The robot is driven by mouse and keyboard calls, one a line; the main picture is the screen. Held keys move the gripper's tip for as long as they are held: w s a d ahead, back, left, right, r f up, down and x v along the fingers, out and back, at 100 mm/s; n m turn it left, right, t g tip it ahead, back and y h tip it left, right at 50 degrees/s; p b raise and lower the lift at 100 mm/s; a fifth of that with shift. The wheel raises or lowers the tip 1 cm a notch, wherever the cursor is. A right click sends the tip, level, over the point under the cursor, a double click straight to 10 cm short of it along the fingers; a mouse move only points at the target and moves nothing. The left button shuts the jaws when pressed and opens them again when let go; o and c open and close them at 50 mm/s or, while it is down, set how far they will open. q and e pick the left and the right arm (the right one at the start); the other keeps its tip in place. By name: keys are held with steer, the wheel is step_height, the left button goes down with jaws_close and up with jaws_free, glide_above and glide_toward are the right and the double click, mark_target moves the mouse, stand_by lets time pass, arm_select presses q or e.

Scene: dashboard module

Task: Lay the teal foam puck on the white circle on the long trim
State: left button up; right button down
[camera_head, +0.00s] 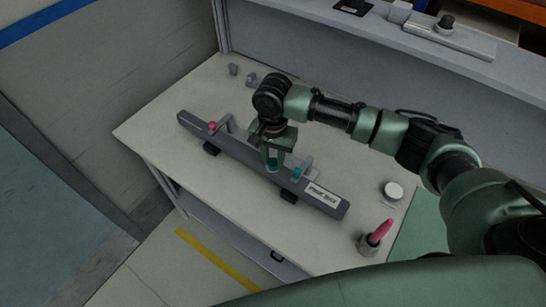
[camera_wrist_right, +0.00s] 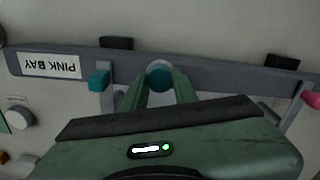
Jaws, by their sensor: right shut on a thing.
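The long trim (camera_head: 240,150) is a dark grey bar with a label reading "PINK BAY", lying across the table on dark supports. It also spans the right wrist view (camera_wrist_right: 215,78). My right gripper (camera_head: 272,160) points down over the trim's middle and is shut on the teal foam puck (camera_wrist_right: 159,76). In the right wrist view a pale patch shows between the fingers below the puck; I cannot tell whether it is the white circle. I cannot tell whether the puck touches the trim. My left gripper is not in view.
A teal block (camera_head: 297,174) and a pink knob (camera_head: 212,126) sit on grey brackets along the trim. A pink-topped item (camera_head: 380,232) stands in a grey holder at the front right, near a white round container (camera_head: 393,190). Small grey parts (camera_head: 252,79) lie at the back left.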

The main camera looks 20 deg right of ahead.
mark_target(272, 162)
steer(key=c, duration=1.1)
jaws_free()
steer(key=shift+f, duration=0.15)
step_height(272, 162, up, 12)
steer(key=b, duration=0.2)
steer(key=shift+r, duration=0.2)
steer(key=shift+a+f, duration=0.1)
